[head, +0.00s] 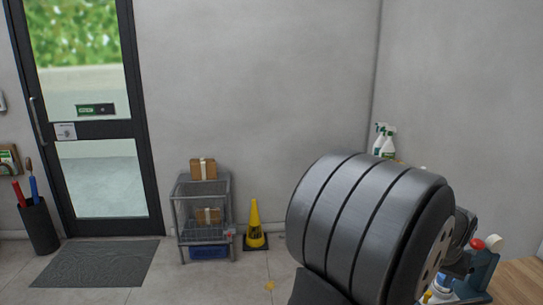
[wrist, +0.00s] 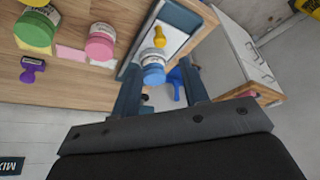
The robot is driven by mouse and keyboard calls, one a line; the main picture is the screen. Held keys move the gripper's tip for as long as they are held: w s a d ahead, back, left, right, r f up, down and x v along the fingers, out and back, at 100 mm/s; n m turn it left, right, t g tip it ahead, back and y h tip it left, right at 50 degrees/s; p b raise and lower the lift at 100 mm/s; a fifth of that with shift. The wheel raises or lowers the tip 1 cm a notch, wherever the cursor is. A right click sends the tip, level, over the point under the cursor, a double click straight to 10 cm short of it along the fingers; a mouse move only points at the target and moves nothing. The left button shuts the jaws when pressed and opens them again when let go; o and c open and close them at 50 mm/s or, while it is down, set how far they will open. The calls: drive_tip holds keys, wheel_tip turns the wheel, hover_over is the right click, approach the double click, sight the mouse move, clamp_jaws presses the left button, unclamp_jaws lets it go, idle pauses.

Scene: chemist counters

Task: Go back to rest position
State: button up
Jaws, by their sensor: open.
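In the wrist view my gripper (wrist: 160,72) is open, with its two dark fingers spread apart. A jar with a blue lid (wrist: 153,68) shows between the fingertips, and I cannot tell how far beyond them it is. No thing is clearly held. In the head view my large grey arm link fills the lower right and hides much of the counter behind it.
A wooden counter (wrist: 75,70) carries a green jar (wrist: 35,32), a pink jar (wrist: 100,42), a purple stamp (wrist: 32,68) and a tray (wrist: 186,17) with a yellow stamp (wrist: 160,36). A wire rack (head: 205,220) and a yellow cone (head: 255,225) stand by the wall.

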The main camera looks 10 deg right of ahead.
drive_tip(key=v, duration=0.9)
drive_tip(key=w+f+t+h, duration=0.2)
drive_tip(key=w+f, duration=0.5)
drive_tip(key=f, duration=0.2)
drive_tip(key=shift+w+f+m+t, duration=0.15)
drive_tip(key=shift+w+m+t, duration=0.15)
drive_tip(key=shift+m, duration=0.1)
drive_tip(key=shift+c, duration=0.2)
